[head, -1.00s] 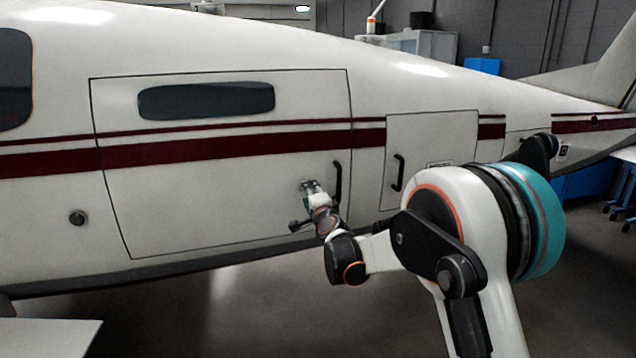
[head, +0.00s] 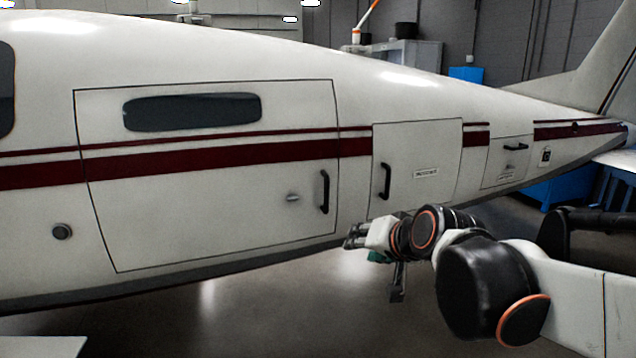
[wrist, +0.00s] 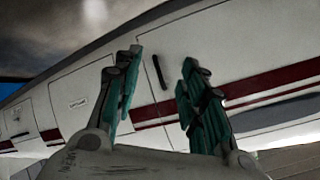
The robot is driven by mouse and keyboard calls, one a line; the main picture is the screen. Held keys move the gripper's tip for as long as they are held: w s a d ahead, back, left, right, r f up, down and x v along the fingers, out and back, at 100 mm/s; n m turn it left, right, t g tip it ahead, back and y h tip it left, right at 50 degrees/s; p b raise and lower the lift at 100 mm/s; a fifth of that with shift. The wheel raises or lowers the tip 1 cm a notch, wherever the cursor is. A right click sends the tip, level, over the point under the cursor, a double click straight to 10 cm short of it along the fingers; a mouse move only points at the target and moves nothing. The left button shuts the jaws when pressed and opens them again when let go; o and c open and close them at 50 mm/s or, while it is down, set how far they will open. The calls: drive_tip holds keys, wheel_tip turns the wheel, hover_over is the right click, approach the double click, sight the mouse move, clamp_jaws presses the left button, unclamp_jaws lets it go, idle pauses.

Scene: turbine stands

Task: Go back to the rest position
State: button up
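The baggage door (head: 440,155) with a black handle (head: 385,181) and a small panel (head: 507,160) toward the tail look closed. Blue cabinets (head: 560,190) and a table (head: 615,165) stand behind the tail. The grey floor (head: 260,315) before the aircraft is mostly clear.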

drive_tip(key=s+d+f+n+g+h, duration=0.1)
drive_tip(key=s+d+f, duration=0.2)
drive_tip(key=s, duration=0.4)
drive_tip(key=s+d+f+n+g+h, duration=0.1)
drive_tip(key=s+d+f, duration=0.3)
drive_tip(key=s, duration=0.4)
drive_tip(key=s+d+f+n+g+h, duration=0.1)
drive_tip(key=s+d+f, duration=0.2)
drive_tip(key=s, duration=0.4)
drive_tip(key=shift+s+d+f+g+h, duration=0.2)
drive_tip(key=shift+f+g+h, duration=0.1)
drive_tip(key=shift+h, duration=0.1)
